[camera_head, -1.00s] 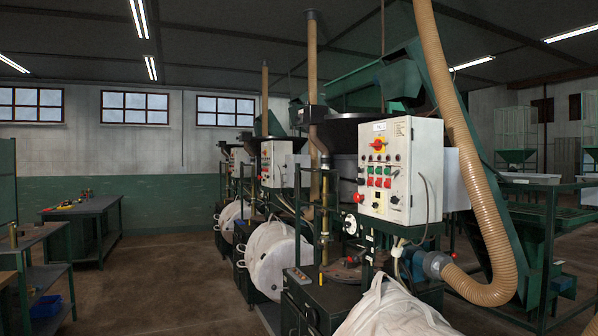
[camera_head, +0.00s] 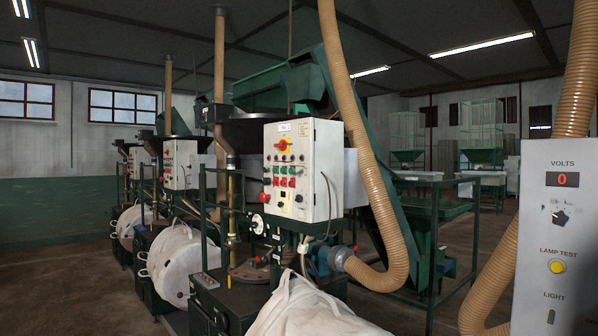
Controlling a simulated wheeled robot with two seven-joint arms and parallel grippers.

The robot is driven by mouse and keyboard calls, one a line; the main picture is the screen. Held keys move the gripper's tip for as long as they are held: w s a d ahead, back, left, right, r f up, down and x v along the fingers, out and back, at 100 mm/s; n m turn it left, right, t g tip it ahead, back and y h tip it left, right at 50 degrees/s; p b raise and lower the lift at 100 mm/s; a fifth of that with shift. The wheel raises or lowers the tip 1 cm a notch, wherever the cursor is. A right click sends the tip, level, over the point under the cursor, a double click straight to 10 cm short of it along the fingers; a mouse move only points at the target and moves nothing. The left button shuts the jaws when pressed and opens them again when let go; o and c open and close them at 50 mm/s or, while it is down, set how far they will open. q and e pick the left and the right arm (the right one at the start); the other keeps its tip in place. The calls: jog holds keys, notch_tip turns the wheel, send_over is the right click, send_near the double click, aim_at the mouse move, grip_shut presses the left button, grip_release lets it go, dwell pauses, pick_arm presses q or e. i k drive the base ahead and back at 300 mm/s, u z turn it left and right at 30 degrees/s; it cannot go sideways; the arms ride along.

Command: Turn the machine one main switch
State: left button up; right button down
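The nearest machine's control box (camera_head: 303,170) is a pale cabinet with a small label on top, which I cannot read for certain. Its main switch (camera_head: 283,145) is a red rotary knob on a yellow plate, near the top of the front panel. Rows of green and red buttons (camera_head: 284,176) sit below it, with a red round button (camera_head: 264,197) at the lower left side. The knob's exact position is too small to tell. Neither of my grippers is in view.
A second machine's control box (camera_head: 180,164) stands further back. A grey panel (camera_head: 557,240) with a volts display reading 0 fills the right edge. A tan hose (camera_head: 372,180) hangs right of the nearest box. A white bulk bag (camera_head: 308,312) lies in front below it.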

aim_at(282, 148)
jog(key=u, duration=0.65)
jog(key=k, duration=1)
jog(key=u, duration=1.3)
jog(key=i, duration=2.35)
jog(key=z, duration=0.55)
jog(key=i, duration=2.35)
jog(key=z, duration=2)
jog(key=i, duration=1.25)
jog(key=z, duration=1)
